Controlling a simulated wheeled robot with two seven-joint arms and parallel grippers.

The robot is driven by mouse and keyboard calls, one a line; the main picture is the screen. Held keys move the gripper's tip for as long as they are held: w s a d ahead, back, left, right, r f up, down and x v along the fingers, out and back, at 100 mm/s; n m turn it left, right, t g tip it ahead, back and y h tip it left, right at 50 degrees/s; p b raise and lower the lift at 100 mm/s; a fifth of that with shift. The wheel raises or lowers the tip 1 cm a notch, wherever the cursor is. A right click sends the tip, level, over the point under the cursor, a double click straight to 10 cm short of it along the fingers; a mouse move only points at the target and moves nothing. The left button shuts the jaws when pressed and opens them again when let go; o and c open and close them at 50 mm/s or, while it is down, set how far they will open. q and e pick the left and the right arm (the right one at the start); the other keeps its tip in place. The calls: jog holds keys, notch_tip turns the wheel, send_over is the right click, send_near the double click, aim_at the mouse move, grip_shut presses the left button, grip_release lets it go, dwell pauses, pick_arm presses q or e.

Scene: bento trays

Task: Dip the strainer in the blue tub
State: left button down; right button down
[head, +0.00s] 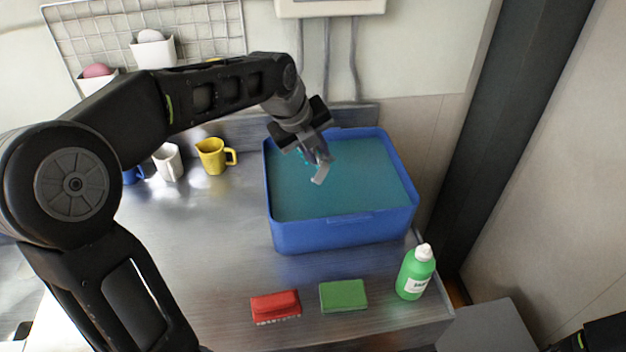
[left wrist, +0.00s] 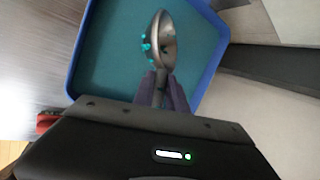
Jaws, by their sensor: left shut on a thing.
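The blue tub (head: 340,234) stands at the back right of the metal counter, with a flat teal surface like water inside. It also shows in the left wrist view (left wrist: 82,48). My left gripper (head: 315,152) is over the tub, pointing down. It is shut on the handle of the metal strainer (left wrist: 168,42), whose round bowl extends beyond the fingers with small teal bits along its edge. In the head view the strainer is mostly hidden by the gripper. I cannot tell whether the bowl touches the water. My right gripper is out of view.
A yellow mug (head: 212,156) and a white mug (head: 168,162) stand left of the tub. A red brush (head: 275,306), a green sponge (head: 343,295) and a green bottle (head: 415,273) are near the front edge. A dark post (head: 520,110) rises at right. The middle-left counter is clear.

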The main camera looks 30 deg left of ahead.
aim_at(317, 152)
pick_arm(q)
jog(key=shift+r+p, duration=2.2)
jog(key=shift+r, duration=1.5)
